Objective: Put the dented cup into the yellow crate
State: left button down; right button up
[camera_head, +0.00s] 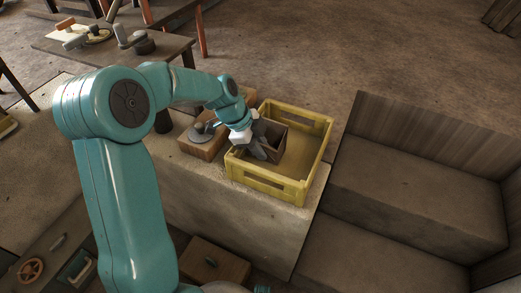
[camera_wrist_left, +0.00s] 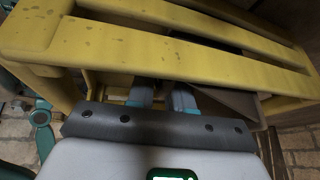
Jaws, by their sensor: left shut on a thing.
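The yellow crate (camera_head: 316,128) stands on the stone-coloured bench top. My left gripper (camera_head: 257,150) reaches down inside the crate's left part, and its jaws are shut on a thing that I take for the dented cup. The fingers hide most of it, and no dent can be made out. A brown, box-like shape (camera_head: 278,140) shows right beside the fingers, within the crate. In the left wrist view the fingers (camera_wrist_left: 160,96) lie behind the crate's yellow slats (camera_wrist_left: 150,45), with a grey-brown surface (camera_wrist_left: 232,103) next to them. My right gripper is not in view.
A wooden block with a round metal piece (camera_head: 202,133) stands just left of the crate. A side table (camera_head: 110,50) with several small items is at the back left. The crate's right half looks free.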

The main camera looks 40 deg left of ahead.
pick_arm(q)
jog(key=shift+f, duration=0.3)
jog(key=c, duration=1)
grip_release()
jog(key=p+v, duration=0.1)
jog(key=v, duration=1.1)
jog(key=shift+p, duration=0.3)
jog(key=shift+s, duration=0.1)
